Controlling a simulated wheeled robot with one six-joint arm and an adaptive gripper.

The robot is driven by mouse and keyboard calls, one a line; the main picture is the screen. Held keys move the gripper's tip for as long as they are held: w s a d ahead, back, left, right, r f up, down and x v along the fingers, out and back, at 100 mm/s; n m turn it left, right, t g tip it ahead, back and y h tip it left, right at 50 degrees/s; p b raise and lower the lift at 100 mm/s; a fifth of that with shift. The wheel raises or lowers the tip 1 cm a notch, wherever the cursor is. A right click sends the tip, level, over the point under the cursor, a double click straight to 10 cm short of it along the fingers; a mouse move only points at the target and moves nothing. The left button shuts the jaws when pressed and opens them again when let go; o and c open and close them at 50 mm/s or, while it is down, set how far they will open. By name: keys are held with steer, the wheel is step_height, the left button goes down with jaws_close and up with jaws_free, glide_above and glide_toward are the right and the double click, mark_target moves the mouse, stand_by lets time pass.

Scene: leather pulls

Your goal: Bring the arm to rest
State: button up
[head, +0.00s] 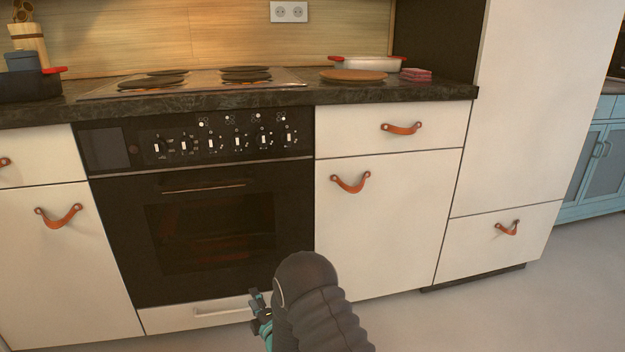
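My arm reaches up from the bottom edge, with its dark rounded, ribbed links in front of the lower oven and the floor. Part of my gripper (258,302) shows just left of the arm, dark with teal parts, in front of the drawer below the oven. The arm hides much of the gripper, so I cannot tell if its fingers are open or shut. I see nothing held in the part that shows.
A black oven (205,235) stands between white cabinets with leather pulls (350,182). The doors and drawers look shut. The dark countertop (300,101) carries a cooktop (195,82), a round board (353,76) and a white dish (365,63). Grey floor (480,310) is clear at right.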

steer(key=w+d+r+m+g+h+p, duration=0.15)
steer(key=d+r, duration=0.25)
steer(key=r, duration=0.4)
steer(key=w+d+r+m+h, duration=0.1)
steer(key=d+r+m+h, duration=0.2)
steer(key=r, duration=0.5)
steer(key=s+d+r+m+g+h+p, duration=0.15)
steer(key=s+d+r+m, duration=0.5)
steer(key=d+r, duration=0.65)
steer(key=s+d+r+m+g+h+p, duration=0.1)
steer(key=s+d+r+m+g, duration=0.2)
steer(key=s, duration=0.6)
steer(key=s+d+r+m+h+p, duration=0.1)
steer(key=s+d+r+m, duration=0.1)
steer(key=s+d+r, duration=0.45)
steer(key=s+d+r+m+g+h, duration=0.1)
steer(key=s+d+m+g, duration=0.15)
steer(key=s, duration=0.75)
steer(key=s+d+m+g+p, duration=0.1)
steer(key=s+m, duration=0.3)
steer(key=s, duration=0.8)
steer(key=shift+d+f, duration=0.25)
steer(key=shift+d, duration=0.2)
